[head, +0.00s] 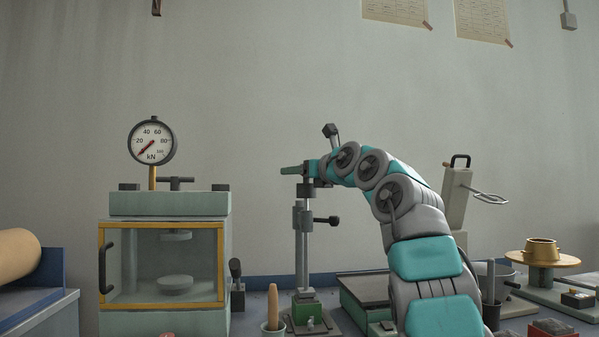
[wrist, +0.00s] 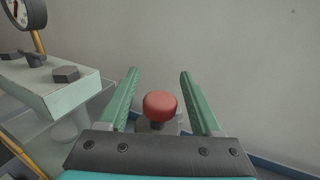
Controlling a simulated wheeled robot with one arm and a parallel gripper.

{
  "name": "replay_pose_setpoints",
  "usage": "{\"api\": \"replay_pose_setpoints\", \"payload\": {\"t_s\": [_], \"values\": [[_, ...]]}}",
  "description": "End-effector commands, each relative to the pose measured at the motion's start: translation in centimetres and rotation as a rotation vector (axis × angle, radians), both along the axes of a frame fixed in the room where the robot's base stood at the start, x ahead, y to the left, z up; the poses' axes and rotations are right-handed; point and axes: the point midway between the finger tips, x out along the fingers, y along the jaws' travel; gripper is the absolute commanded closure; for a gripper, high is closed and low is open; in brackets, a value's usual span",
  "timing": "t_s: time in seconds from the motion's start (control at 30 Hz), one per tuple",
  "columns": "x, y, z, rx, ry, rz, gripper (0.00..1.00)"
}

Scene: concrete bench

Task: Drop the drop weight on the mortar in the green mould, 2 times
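The green mould (head: 306,311) stands at the foot of an upright steel rod stand (head: 302,250). The mortar inside it cannot be made out. A dark block (head: 306,190) is at the rod's top and a grey collar (head: 302,217) with a black side knob is lower; I cannot tell which is the drop weight. My gripper (head: 292,170) is level at the rod's top. In the wrist view its green fingers (wrist: 160,92) are open, on either side of a red knob (wrist: 160,105), with a gap on both sides. The knob is hidden in the head view.
A press with a glass-fronted chamber (head: 165,203) and a kN dial (head: 152,141) stands left of the rod. A pot with a wooden handle (head: 272,318) is near the mould. A brass flow table (head: 541,258) is at the right.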

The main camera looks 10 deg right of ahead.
Motion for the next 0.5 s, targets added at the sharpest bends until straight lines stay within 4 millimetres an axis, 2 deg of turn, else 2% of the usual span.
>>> {"api": "replay_pose_setpoints", "payload": {"t_s": [0.07,0.5], "values": [[0.00,-0.01,0.00,0.000,0.000,0.000,0.45],[0.01,-0.02,-0.01,0.000,0.000,0.000,0.94]]}}
